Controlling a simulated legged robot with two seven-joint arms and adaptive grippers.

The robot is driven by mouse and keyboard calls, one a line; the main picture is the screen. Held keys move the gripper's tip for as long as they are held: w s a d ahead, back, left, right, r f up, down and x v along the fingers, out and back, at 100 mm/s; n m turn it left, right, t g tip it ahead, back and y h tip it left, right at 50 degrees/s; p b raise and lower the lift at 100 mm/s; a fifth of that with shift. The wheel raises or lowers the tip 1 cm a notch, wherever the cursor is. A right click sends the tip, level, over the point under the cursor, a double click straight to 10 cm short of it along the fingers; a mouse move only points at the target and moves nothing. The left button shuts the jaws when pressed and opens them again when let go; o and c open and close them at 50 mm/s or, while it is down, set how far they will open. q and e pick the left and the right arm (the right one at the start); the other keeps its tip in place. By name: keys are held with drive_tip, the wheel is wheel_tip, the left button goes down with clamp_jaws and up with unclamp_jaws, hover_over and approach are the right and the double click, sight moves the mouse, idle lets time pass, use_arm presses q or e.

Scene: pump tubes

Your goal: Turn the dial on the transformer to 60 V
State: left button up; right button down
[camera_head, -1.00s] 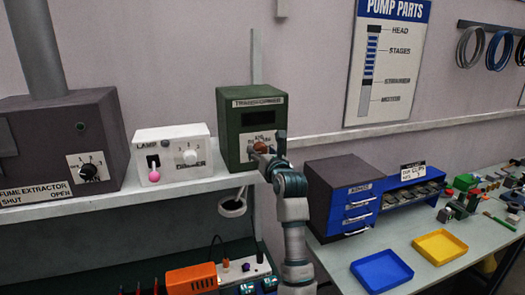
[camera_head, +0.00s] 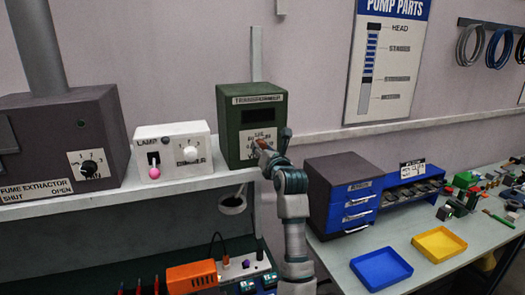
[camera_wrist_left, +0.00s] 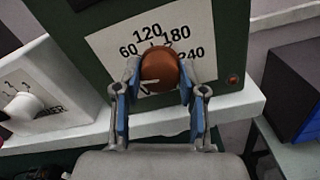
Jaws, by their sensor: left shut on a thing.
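The transformer (camera_head: 252,108) is a dark green box on the white shelf, with a dark display window and a white scale plate. Its round copper-brown dial (camera_wrist_left: 159,67) sits in front of the plate in the left wrist view. The figures 60, 120, 180 and 240 show around it. A pale pointer mark lies low on the left of the dial's face, below the 60. My left gripper (camera_wrist_left: 160,84) is shut on the dial, with one finger on each side. In the head view my left gripper (camera_head: 268,150) hides the plate's lower part.
On the shelf (camera_head: 120,197), the white lamp box (camera_head: 172,134) stands left of the transformer, with the dark fume extractor (camera_head: 60,130) further left. A blue drawer unit (camera_head: 345,190) stands to the right. Blue (camera_head: 381,270) and yellow (camera_head: 440,245) trays lie on the bench.

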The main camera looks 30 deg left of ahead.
use_arm(q)
drive_tip(key=shift+m, duration=1.2)
drive_tip(key=m, duration=0.4)
drive_tip(key=shift+w+d, duration=0.1)
drive_tip(key=shift+m, duration=0.3)
